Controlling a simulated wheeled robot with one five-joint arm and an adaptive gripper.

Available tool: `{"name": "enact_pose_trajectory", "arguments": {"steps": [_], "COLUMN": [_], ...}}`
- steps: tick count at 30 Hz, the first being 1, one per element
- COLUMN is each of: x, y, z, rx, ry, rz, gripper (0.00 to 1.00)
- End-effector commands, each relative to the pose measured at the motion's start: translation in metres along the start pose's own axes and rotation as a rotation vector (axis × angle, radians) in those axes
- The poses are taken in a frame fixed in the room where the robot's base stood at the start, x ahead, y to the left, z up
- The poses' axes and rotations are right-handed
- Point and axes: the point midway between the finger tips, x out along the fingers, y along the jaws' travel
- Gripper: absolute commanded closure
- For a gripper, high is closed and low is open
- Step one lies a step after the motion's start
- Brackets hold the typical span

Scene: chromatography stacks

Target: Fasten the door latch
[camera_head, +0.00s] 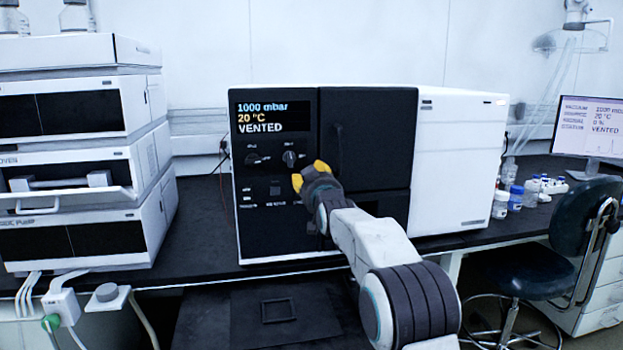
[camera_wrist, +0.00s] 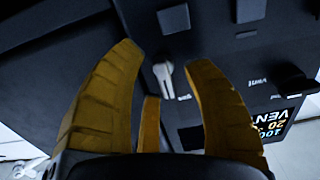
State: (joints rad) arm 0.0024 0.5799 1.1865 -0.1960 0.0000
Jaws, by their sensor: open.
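The black instrument door (camera_head: 370,140) looks closed, with a dark vertical handle on its left part. My gripper (camera_head: 309,174) is open in front of the control panel, left of the door. In the wrist view its yellow fingers (camera_wrist: 163,58) stand apart on either side of a light grey lever knob (camera_wrist: 163,75), with no visible contact. That knob shows on the panel in the head view (camera_head: 290,158). I cannot tell which part is the latch.
A black knob (camera_head: 252,158) protrudes on the panel beside the grey one. The display (camera_head: 272,117) reads 1000 mbar, 20 °C, VENTED. An instrument stack (camera_head: 80,170) stands left. Bottles (camera_head: 508,200) and a monitor (camera_head: 585,130) are right, with a chair (camera_head: 540,270) in front.

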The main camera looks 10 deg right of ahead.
Motion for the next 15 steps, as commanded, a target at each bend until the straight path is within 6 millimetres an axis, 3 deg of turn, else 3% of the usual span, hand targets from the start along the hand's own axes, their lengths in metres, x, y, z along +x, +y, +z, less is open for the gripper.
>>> {"name": "enact_pose_trajectory", "arguments": {"steps": [5,15], "x": [0.0000,-0.0001], "y": [0.0000,0.0000], "z": [0.0002,0.0002], "rx": [0.000,0.000], "ry": [0.000,0.000], "rz": [0.000,0.000], "gripper": [0.52,0.82]}}
